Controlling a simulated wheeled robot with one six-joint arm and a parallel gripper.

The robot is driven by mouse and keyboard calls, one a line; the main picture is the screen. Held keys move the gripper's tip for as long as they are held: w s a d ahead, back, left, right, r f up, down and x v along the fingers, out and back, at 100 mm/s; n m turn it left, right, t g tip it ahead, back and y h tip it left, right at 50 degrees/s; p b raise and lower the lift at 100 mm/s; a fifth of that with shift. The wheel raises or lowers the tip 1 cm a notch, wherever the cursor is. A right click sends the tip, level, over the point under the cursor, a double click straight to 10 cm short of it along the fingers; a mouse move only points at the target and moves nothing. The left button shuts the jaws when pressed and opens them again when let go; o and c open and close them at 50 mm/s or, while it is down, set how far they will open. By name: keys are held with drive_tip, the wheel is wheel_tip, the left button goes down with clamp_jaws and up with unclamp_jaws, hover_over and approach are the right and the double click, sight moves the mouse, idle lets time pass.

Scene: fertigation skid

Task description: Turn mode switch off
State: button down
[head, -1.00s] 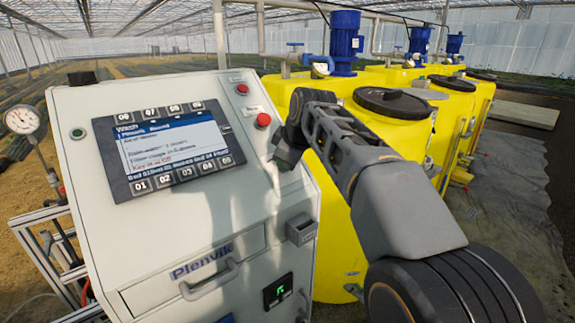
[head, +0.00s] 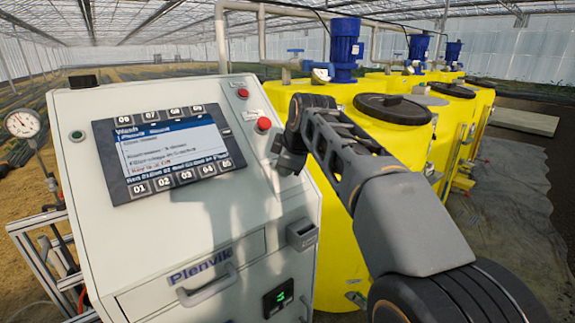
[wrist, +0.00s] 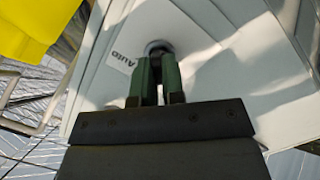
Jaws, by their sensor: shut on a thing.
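The mode switch (wrist: 158,46) is a round grey knob on the white cabinet face, seen in the wrist view beside a label reading "Auto" (wrist: 120,60). My gripper (wrist: 157,72) has its two green fingers closed around the switch, one on each side. The fingers hide most of the knob, so its pointing direction cannot be told. In the head view my gripper (head: 288,158) is against the right part of the sloped panel, below the red button, and the switch is hidden behind it.
The white Plenvik cabinet (head: 240,215) carries a display (head: 165,150) with small, partly unreadable text. A red button (head: 263,124) sits just above my gripper. Yellow tanks (head: 400,150) with blue motors (head: 345,42) stand close behind my arm. A pressure gauge (head: 22,123) is at the left.

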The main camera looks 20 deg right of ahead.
drive_tip(key=c, duration=1.3)
unclamp_jaws()
drive_tip(key=shift+f, duration=0.2)
drive_tip(key=shift+o, duration=0.4)
drive_tip(key=shift+w, duration=0.1)
drive_tip(key=shift+r, duration=0.1)
drive_tip(key=shift+r, duration=0.1)
drive_tip(key=p+v, duration=0.1)
drive_tip(key=v, duration=1.2)
drive_tip(key=shift+s+r, duration=0.2)
drive_tip(key=shift+s, duration=0.1)
drive_tip(key=s+f+m+g, duration=0.1)
drive_tip(key=s+f+m, duration=0.3)
drive_tip(key=f, duration=0.6)
drive_tip(key=s+f+m+g, duration=0.1)
drive_tip(key=s+f+m, duration=0.3)
drive_tip(key=f, duration=0.7)
drive_tip(key=s+f+m+g+h, duration=0.1)
drive_tip(key=s+f+m, duration=0.3)
drive_tip(key=f, duration=0.7)
drive_tip(key=shift+s+a+m, duration=0.4)
drive_tip(key=shift+s, duration=0.25)
